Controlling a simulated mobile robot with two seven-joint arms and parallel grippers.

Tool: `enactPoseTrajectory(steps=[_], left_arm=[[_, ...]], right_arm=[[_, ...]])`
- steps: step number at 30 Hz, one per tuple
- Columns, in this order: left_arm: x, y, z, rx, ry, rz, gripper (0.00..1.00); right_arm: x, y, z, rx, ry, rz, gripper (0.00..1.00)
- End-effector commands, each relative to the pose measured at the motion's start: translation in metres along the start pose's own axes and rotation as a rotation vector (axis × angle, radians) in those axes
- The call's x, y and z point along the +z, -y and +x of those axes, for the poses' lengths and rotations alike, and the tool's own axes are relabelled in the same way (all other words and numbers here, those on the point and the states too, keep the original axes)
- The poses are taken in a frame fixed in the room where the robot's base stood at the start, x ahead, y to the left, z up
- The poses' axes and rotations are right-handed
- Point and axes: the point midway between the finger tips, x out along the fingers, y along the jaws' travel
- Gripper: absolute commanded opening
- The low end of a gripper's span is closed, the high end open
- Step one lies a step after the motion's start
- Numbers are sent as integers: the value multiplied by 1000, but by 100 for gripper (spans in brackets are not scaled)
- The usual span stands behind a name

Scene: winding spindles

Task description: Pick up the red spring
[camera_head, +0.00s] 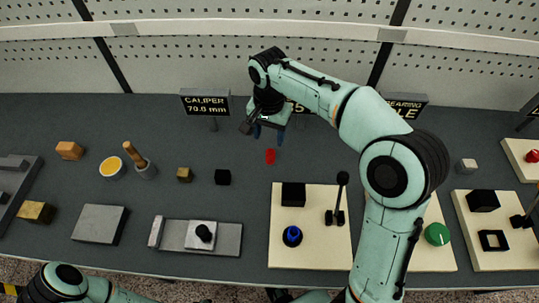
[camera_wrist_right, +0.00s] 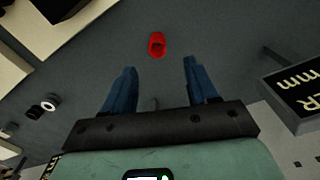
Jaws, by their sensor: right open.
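The red spring (camera_head: 270,156) is a small red piece on the dark table, near the middle in the head view. It also shows in the right wrist view (camera_wrist_right: 157,45), ahead of the fingertips and about midway between them. My right gripper (camera_head: 267,133) is above the table, just behind the spring in the head view. Its two blue fingers (camera_wrist_right: 160,74) are open and empty, and they do not touch the spring. My left arm shows at the bottom left of the head view, but its gripper fingers are not visible.
A caliper sign (camera_head: 206,103) stands behind, to the left of my right gripper. A black cube (camera_head: 222,177) lies left of the spring. A cream board (camera_head: 311,256) with a black block and blue knob lies in front. The table around the spring is clear.

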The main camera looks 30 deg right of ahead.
Motion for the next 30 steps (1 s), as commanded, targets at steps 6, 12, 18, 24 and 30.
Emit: enactPoseTrajectory(steps=[6,12,18,24,30], left_arm=[[0,2,5,-1,2,0,0],[1,3,8,-1,2,-1,0],[1,4,12,-1,3,-1,0],[1,5,12,-1,4,-1,0],[1,5,12,-1,3,-1,0]], right_arm=[[0,0,27,2,1,0,58],[1,-4,46,3,1,0,58],[2,-7,74,2,1,0,58],[2,-6,81,0,0,0,58],[1,-6,80,0,0,0,35]])
